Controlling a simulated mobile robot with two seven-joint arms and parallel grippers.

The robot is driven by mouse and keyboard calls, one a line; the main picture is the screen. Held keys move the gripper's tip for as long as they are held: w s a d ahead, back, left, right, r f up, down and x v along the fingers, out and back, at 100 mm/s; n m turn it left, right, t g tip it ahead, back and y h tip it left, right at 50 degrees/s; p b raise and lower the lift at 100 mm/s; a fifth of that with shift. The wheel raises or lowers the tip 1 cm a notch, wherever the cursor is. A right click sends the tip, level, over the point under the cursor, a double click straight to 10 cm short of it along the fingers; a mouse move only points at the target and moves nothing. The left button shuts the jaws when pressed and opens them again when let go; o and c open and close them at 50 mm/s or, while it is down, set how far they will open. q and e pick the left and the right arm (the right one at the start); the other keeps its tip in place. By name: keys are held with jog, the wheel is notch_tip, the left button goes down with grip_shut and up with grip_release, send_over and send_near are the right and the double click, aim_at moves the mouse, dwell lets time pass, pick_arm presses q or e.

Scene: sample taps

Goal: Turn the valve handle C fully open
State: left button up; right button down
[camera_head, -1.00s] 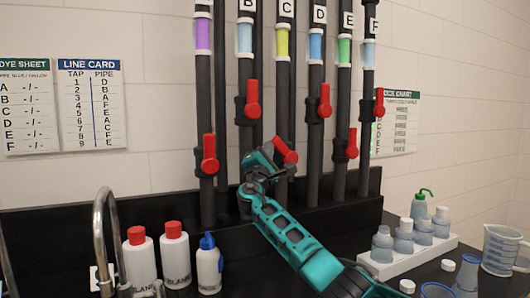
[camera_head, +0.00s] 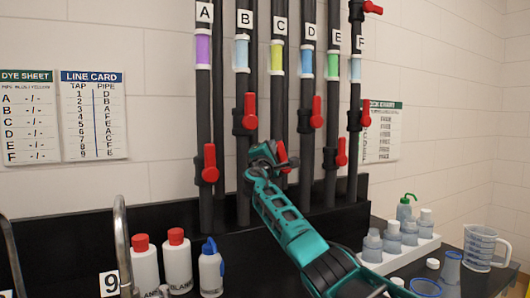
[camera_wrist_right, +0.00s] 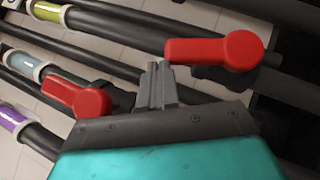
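The red valve handle C (camera_head: 282,152) sits low on the C pipe (camera_head: 278,100), the one with the yellow-green sight glass. It points nearly upright in the head view, and its lower part is partly hidden by my arm. My right gripper (camera_head: 262,152) is just left of it. In the right wrist view, handle C (camera_wrist_right: 215,48) has its free end right beside the tips of my gripper (camera_wrist_right: 158,72). The fingers look shut together with nothing between them. I cannot tell whether they touch the handle. My left gripper is not in view.
Red handle B (camera_head: 250,110) is up and left of my gripper; it also shows in the wrist view (camera_wrist_right: 78,95). Handle A (camera_head: 210,163) is further left, handle D (camera_head: 317,112) to the right. Bottles (camera_head: 176,260) and a faucet (camera_head: 122,240) stand below.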

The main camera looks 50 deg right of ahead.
jog(key=shift+s+d+r, duration=0.2)
jog(key=shift+d+r, duration=0.25)
jog(key=shift+d, duration=0.2)
jog(key=shift+s+d+r, duration=0.15)
jog(key=shift+d+r, duration=0.3)
jog(key=shift+d, duration=0.25)
